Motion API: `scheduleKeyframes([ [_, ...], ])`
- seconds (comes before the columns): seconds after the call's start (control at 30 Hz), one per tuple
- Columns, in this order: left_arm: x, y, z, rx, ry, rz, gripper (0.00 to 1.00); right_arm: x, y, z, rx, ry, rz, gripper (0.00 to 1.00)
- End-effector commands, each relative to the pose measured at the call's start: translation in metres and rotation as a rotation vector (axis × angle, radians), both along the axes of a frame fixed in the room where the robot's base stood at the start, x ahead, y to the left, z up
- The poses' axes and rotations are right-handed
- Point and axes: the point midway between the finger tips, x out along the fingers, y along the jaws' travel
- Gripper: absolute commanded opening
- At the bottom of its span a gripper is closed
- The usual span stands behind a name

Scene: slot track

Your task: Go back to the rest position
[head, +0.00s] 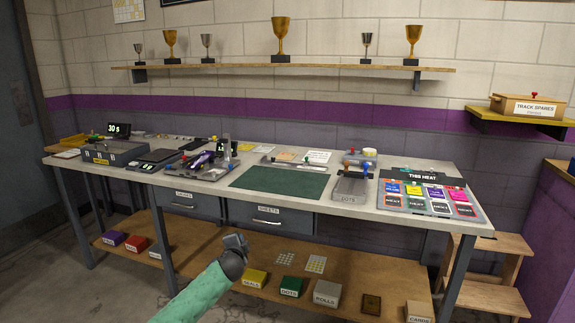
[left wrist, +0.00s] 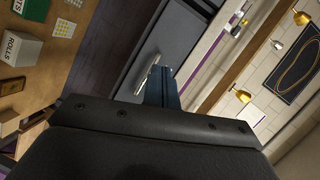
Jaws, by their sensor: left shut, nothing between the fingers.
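My left gripper (head: 236,243) comes in from the bottom of the head view on a green-sleeved arm. It is shut and empty, in front of the workbench (head: 335,199) and below its top edge. In the left wrist view the closed fingers (left wrist: 161,85) point toward the drawer fronts, with no object between them. My right gripper does not show in either view.
The lower shelf (head: 200,250) holds several small labelled boxes, such as the Rolls box (head: 326,294). Two drawers, one labelled Sheets (head: 268,214), sit under the bench top. Wooden steps (head: 490,275) stand at the right. The floor at the front left is clear.

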Motion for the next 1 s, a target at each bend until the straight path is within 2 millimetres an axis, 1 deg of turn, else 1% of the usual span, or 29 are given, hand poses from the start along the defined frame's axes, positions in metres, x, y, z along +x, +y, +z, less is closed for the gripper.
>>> scheduleKeyframes([
  [0.03, -0.005, 0.0, 0.012, -0.034, 0.01, 0.026, 0.0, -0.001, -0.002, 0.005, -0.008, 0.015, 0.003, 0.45],
  [0.23, -0.033, -0.004, 0.059, -0.196, 0.062, 0.134, 0.0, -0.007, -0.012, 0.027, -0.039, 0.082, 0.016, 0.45],
  [0.3, -0.048, -0.009, 0.071, -0.253, 0.087, 0.163, 0.0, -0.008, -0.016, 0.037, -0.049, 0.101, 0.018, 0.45],
  [0.37, -0.063, -0.013, 0.079, -0.305, 0.115, 0.187, 0.0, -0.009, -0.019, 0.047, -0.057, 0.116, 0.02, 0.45],
  [0.43, -0.084, -0.017, 0.083, -0.365, 0.156, 0.213, 0.0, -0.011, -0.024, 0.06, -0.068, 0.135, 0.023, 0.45],
  [0.53, -0.118, -0.024, 0.083, -0.448, 0.221, 0.247, 0.0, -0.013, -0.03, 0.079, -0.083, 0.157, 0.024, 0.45],
  [0.67, -0.164, -0.031, 0.076, -0.537, 0.311, 0.281, 0.0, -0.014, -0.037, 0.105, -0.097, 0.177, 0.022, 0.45],
  [0.8, -0.218, -0.036, 0.064, -0.625, 0.414, 0.316, 0.0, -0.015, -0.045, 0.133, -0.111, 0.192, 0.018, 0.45],
  [1.0, -0.29, -0.039, 0.044, -0.719, 0.545, 0.354, 0.0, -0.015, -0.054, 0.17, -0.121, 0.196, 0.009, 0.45],
])
